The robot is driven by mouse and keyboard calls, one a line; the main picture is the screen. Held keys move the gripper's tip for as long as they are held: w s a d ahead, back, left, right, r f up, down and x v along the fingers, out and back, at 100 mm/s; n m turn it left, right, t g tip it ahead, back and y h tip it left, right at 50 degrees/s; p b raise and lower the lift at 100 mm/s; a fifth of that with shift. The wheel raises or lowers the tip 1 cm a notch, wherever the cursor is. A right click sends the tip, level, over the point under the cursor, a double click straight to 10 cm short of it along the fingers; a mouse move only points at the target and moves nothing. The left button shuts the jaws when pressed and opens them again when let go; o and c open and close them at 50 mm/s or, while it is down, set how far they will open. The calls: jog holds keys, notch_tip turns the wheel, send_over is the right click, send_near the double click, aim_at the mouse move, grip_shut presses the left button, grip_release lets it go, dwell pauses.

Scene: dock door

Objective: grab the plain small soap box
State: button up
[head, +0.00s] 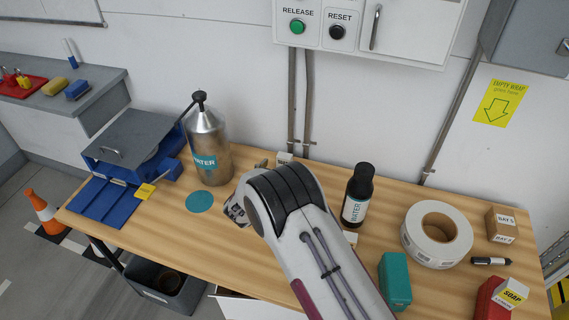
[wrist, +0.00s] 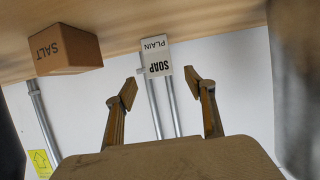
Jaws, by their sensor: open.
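The plain small soap box (wrist: 157,57) is white, with "PLAIN" and "SOAP" printed on it. In the wrist view it appears upside down, at the table edge, a little beyond my fingertips and roughly in line with the gap between them. My gripper (wrist: 162,83) is open, with nothing between its fingers. In the head view my arm covers most of the gripper. A small pale box (head: 284,158) by the wall pipes, partly behind my arm, looks like the same soap box, but its print cannot be read there.
A brown SALT box (wrist: 66,50) stands left of the soap in the wrist view. A steel water can (head: 208,150) is left of my arm; a dark water bottle (head: 357,195) is to the right.

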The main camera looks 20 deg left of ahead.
aim_at(283, 160)
jog(key=shift+w, duration=0.1)
jog(key=shift+x, duration=1.2)
jog(key=shift+x, duration=2.6)
jog(key=c, duration=1.3)
